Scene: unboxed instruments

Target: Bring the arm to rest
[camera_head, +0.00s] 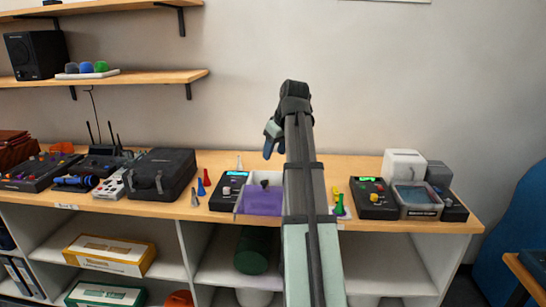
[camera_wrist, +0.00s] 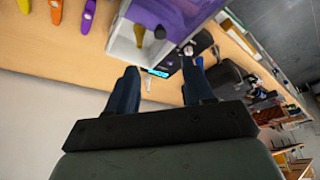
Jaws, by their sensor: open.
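My arm rises from the bottom of the head view and reaches over the wooden counter (camera_head: 365,168). My gripper (camera_head: 268,148) is at its far end, above the counter and near the wall. In the wrist view my gripper (camera_wrist: 163,78) shows two dark fingers spread apart with nothing held between them. Beyond the fingertips is a pale box with a purple lining (camera_wrist: 185,14), with small dark and tan pieces in it. The same purple-lined box (camera_head: 262,200) shows in the head view, partly hidden by my arm.
A black case (camera_head: 160,174), a device with a screen (camera_head: 229,190) and small coloured pieces stand left of my arm. A black device (camera_head: 372,198), a grey tray (camera_head: 417,202) and a white box (camera_head: 403,165) stand right. Wall shelves (camera_head: 130,77) hang upper left.

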